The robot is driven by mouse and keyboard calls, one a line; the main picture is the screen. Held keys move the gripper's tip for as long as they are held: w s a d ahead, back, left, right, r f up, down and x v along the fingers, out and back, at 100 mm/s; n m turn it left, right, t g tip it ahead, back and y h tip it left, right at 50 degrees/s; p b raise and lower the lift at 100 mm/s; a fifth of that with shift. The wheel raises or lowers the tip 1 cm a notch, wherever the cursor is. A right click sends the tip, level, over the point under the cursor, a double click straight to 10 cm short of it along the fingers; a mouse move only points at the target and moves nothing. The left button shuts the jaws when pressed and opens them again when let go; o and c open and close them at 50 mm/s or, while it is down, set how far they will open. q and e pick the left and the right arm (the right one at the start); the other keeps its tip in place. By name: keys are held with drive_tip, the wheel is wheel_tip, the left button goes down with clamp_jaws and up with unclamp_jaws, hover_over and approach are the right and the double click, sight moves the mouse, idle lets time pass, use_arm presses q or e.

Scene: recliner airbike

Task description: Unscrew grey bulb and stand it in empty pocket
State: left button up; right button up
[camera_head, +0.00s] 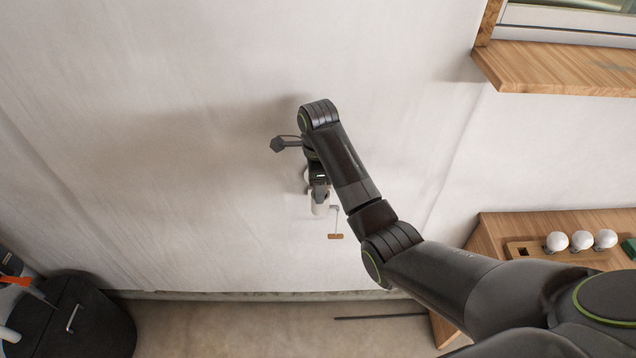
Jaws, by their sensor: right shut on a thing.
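My right gripper (319,193) points down in front of the pale wall, shut at a small white lamp holder (320,209). The grey bulb is hidden between its fingers; I cannot tell whether it is still seated in the holder. A thin pull cord with a wooden tag (335,236) hangs beside the holder. At the right, a wooden rack (513,250) has an empty dark pocket (523,251) at its left end. White bulbs (557,241), (582,240) and (605,238) stand in a row to the right of that pocket. My left gripper is not in view.
The rack stands on a wooden cabinet (487,232), with a green object (629,247) at its right. A wooden ledge (560,70) juts out at upper right. A black round container (95,318) stands at lower left. The wall left of my gripper is clear.

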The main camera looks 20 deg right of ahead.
drive_tip(key=n, duration=0.5)
drive_tip(key=shift+s, duration=0.15)
drive_tip(key=n, duration=0.6)
drive_tip(key=shift+s+d, duration=0.1)
drive_tip(key=shift+s, duration=0.1)
drive_tip(key=o, duration=0.9)
